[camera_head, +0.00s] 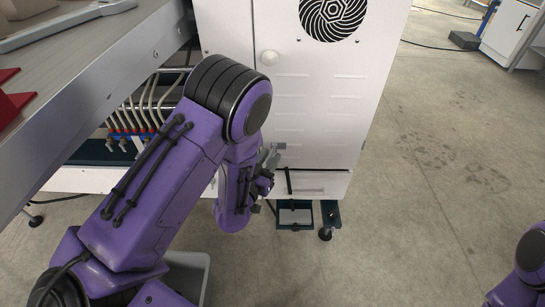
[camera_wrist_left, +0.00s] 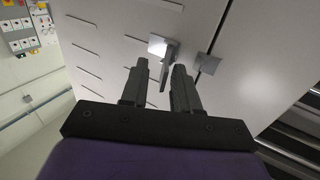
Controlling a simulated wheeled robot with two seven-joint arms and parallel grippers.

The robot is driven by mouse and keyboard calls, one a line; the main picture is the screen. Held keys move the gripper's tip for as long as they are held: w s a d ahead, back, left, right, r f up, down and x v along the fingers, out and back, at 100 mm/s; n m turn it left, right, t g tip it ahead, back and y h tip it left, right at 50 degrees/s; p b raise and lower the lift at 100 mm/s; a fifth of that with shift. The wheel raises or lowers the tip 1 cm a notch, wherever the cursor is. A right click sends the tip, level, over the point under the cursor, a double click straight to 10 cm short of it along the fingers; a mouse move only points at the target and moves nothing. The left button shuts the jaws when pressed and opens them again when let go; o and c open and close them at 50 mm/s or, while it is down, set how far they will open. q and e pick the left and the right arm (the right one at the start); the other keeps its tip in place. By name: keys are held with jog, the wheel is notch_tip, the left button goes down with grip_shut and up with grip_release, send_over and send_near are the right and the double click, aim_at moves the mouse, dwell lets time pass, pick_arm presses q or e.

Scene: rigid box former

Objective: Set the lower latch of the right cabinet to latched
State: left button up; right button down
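The white right cabinet (camera_head: 318,110) stands ahead of me. Its lower latch (camera_wrist_left: 164,62) shows in the left wrist view as a grey lever on a square plate, with a second small square plate (camera_wrist_left: 208,63) beside it. My left gripper (camera_wrist_left: 160,68) is open at the latch, with the lever between its two fingertips. The lever looks closer to the right finger; I cannot tell whether they touch. In the head view my left gripper (camera_head: 268,172) is at the cabinet's lower front, partly hidden by my wrist. My right gripper is out of view.
A grey bin (camera_head: 190,262) stands below my left arm.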

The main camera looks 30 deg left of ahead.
pick_arm(q)
jog(key=shift+s+a, duration=0.1)
jog(key=shift+a, duration=0.05)
grip_shut()
